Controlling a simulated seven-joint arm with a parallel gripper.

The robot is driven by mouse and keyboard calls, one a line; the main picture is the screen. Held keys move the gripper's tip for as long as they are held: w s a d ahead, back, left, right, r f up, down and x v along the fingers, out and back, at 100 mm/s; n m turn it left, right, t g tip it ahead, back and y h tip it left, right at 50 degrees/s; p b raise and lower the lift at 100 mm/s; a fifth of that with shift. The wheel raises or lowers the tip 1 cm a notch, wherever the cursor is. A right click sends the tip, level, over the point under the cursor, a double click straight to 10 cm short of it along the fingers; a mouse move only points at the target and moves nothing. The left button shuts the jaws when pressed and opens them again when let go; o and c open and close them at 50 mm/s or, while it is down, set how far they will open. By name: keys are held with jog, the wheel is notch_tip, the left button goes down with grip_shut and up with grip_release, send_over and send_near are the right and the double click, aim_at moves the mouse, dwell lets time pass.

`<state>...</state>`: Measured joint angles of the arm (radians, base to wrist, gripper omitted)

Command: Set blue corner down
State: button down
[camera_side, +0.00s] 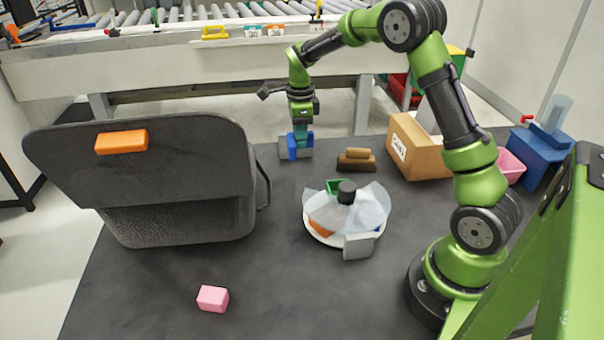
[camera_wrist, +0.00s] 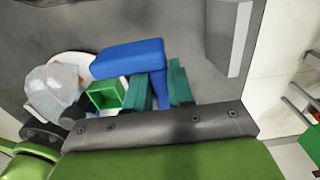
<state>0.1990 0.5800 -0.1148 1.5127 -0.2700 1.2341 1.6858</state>
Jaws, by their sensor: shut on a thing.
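The blue corner (camera_side: 296,147) is a blue block held low at the far edge of the dark table. It shows in the wrist view as a long blue block (camera_wrist: 128,60) at the teal fingers. My gripper (camera_side: 301,133) points down and is shut on it; the fingers also show in the wrist view (camera_wrist: 160,88). A light grey block stands right by the blue corner in the side view and partly hides behind it. I cannot tell whether the blue corner touches the table.
A white plate (camera_side: 317,236) with a clear cover, green and orange pieces is nearer the camera. A grey block (camera_side: 359,246) stands at its front. A brown brush (camera_side: 357,161) and cardboard box (camera_side: 412,150) are to the right. A black padded shell (camera_side: 180,190) fills the left. A pink block (camera_side: 213,298) lies in front.

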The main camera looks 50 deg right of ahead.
aim_at(300, 175)
notch_tip(300, 175, down, 9)
jog(key=shift+r, duration=0.1)
dwell(0.3)
jog(key=shift+f, duration=0.2)
jog(key=c, duration=1)
grip_release()
jog(key=shift+r, duration=0.1)
